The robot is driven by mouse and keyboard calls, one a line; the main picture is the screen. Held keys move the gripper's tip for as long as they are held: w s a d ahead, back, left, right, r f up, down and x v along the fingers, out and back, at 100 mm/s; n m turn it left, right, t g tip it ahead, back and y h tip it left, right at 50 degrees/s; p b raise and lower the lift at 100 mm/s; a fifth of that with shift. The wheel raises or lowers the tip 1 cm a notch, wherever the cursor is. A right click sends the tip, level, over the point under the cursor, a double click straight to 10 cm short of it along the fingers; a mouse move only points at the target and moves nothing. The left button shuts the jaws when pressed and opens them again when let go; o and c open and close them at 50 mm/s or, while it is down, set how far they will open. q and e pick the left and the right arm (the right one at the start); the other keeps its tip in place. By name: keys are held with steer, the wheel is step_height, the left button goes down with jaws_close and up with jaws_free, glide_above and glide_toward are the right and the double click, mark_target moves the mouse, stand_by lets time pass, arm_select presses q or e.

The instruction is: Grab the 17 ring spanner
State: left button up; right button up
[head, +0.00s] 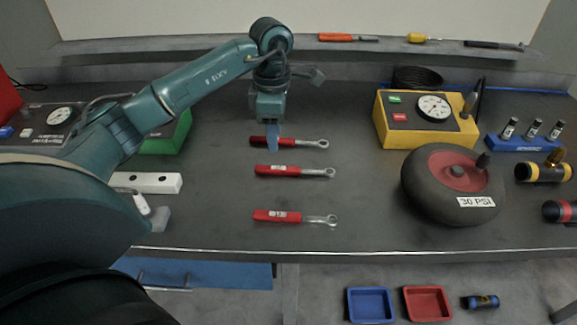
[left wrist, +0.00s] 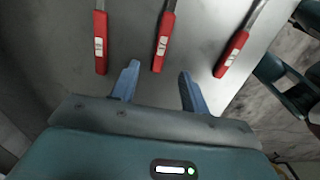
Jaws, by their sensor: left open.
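Three ring spanners with red handles and pale labels lie in a column on the grey bench: a far one (head: 290,142), a middle one (head: 295,171) and a near one (head: 296,217). Their ring ends point right. The label numbers are too small to read, so I cannot tell which is the 17. My left gripper (head: 272,146) is above the bench and overlaps the far handle in the head view. In the left wrist view its blue fingers are apart and empty, with the middle spanner's handle end (left wrist: 161,52) just ahead between them. My right gripper is out of view.
A yellow gauge box (head: 395,128) and a black wheel (head: 430,200) stand to the right. A white block (head: 150,183) and a green case (head: 172,140) are to the left. A blue tray (head: 370,304) and a red tray (head: 427,302) sit below the bench edge.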

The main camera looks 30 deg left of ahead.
mark_target(278, 167)
arm_select(q)
step_height(278, 167, down, 3)
steer(key=shift+f, duration=0.2)
steer(key=shift+w+d+f+p, duration=0.1)
steer(key=shift+f+p, duration=0.15)
steer(key=shift+f, duration=0.65)
steer(key=shift+s+d+f+p, duration=0.15)
steer(key=shift+f+p, duration=0.1)
steer(key=shift+f, duration=0.65)
steer(key=shift+w+d+f+p, duration=0.15)
steer(key=shift+f+p, duration=0.1)
steer(key=shift+f, duration=0.65)
jaws_close()
